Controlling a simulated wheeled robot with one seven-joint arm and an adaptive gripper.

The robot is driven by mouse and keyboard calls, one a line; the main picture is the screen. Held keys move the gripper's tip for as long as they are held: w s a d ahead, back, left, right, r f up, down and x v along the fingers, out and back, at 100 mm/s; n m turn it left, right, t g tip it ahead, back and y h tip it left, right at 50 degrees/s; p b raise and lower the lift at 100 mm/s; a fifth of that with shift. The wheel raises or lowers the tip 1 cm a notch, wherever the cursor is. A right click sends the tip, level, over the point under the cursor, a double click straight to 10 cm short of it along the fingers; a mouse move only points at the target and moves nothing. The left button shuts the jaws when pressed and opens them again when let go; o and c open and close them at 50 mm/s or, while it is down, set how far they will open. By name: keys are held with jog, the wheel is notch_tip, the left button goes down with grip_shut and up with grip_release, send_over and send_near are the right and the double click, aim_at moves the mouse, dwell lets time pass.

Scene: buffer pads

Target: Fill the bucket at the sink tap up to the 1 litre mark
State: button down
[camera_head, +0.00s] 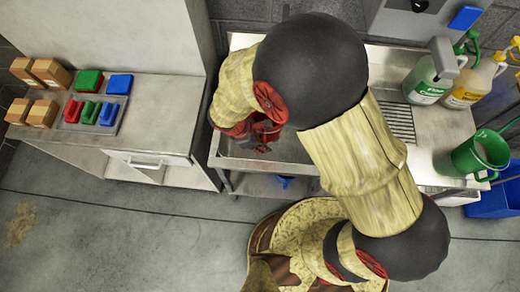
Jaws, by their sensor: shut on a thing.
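My gripper (256,138) is over the left part of the steel sink basin (290,150), mostly hidden by my own arm. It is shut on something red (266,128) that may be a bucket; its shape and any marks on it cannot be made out. A green bucket (478,156) with pale marks inside stands on the right of the counter, well away from my gripper. The tap is hidden behind my arm, and no water can be made out.
Green-labelled (430,85) and yellow-labelled (470,88) bottles stand behind the green bucket. A blue bin (495,200) is at the far right. The left counter (150,128) holds cardboard boxes (40,72) and red, green and blue pads (92,111). Grey floor is open at lower left.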

jog(key=w+d, duration=0.1)
jog(key=w, duration=0.2)
jog(key=w+d, duration=0.1)
jog(key=w, duration=0.3)
jog(key=w+d, duration=0.1)
jog(key=w, duration=0.2)
jog(key=shift+w+d+p, duration=0.15)
jog(key=shift+p, duration=0.15)
jog(key=shift+w+d, duration=0.15)
jog(key=shift+w, duration=0.35)
jog(key=shift+r, duration=0.1)
dwell(5.9)
